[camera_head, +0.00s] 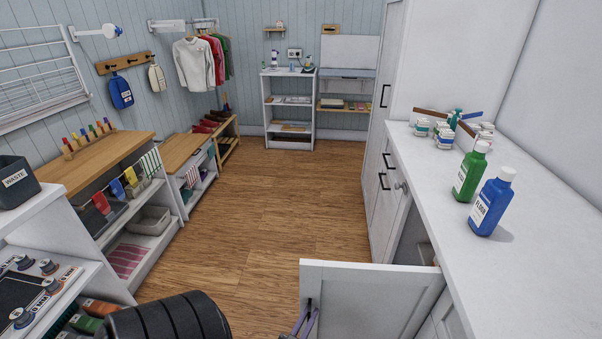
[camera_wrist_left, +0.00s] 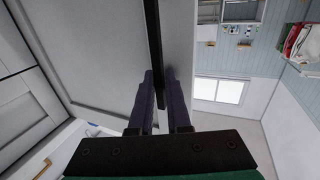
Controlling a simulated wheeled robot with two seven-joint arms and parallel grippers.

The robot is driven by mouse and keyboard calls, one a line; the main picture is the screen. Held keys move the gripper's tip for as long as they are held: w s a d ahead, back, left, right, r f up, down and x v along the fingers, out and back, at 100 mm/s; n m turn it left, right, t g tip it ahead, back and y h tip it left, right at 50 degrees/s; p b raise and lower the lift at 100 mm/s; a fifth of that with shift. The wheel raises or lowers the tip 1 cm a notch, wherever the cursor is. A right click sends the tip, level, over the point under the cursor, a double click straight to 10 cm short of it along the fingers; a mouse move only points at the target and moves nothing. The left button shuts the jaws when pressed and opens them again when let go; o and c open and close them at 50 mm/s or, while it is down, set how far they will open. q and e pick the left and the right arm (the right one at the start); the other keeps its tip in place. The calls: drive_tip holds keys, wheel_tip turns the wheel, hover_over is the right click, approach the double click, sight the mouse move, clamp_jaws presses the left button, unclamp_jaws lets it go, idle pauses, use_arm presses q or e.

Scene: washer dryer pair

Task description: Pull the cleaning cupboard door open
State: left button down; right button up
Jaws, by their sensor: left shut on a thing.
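The white cleaning cupboard door (camera_head: 370,297) stands swung out from the counter front, with an open gap (camera_head: 408,238) behind it. Its black bar handle (camera_head: 309,303) is near the free edge at left. My left gripper (camera_head: 306,322) is at the handle, mostly cut off by the bottom edge. In the left wrist view the handle (camera_wrist_left: 153,45) runs down between the two purple fingers of my left gripper (camera_wrist_left: 160,95), which is shut on it. The door's white panel (camera_wrist_left: 100,50) shows beside it. My right gripper is not in view.
On the white counter (camera_head: 540,260) stand a blue bottle (camera_head: 489,205), a green bottle (camera_head: 470,174) and several small jars (camera_head: 445,138). A tall white cabinet (camera_head: 390,95) is beyond. The wooden floor (camera_head: 255,205) left of the door is clear. Low shelves (camera_head: 140,235) line the left wall.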

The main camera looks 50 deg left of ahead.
use_arm(q)
drive_tip(key=shift+s+d, duration=0.2)
drive_tip(key=c, duration=0.9)
unclamp_jaws()
drive_tip(key=shift+s, duration=0.1)
